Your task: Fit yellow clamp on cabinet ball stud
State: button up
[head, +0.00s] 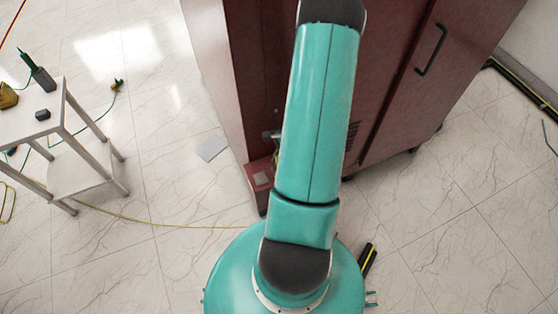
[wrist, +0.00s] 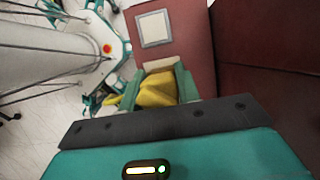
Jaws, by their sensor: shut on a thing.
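In the wrist view my gripper (wrist: 158,84) has its two green fingers shut on the yellow clamp (wrist: 155,94). Part of the clamp sticks out to the left of the fingers. No ball stud is clear in the wrist view.
A low red ledge (head: 255,190) with a pale square plate (head: 262,178) juts from the cabinet's base. A white table (head: 40,128) with tools stands at the left. A yellow cable (head: 150,222) crosses the tiled floor. Floor between table and cabinet is mostly clear.

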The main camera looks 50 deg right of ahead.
jog(key=o, duration=1.1)
jog(key=shift+c, duration=0.2)
jog(key=v, duration=1.4)
jog(key=shift+s+f, duration=0.1)
jog(key=shift+f, duration=0.05)
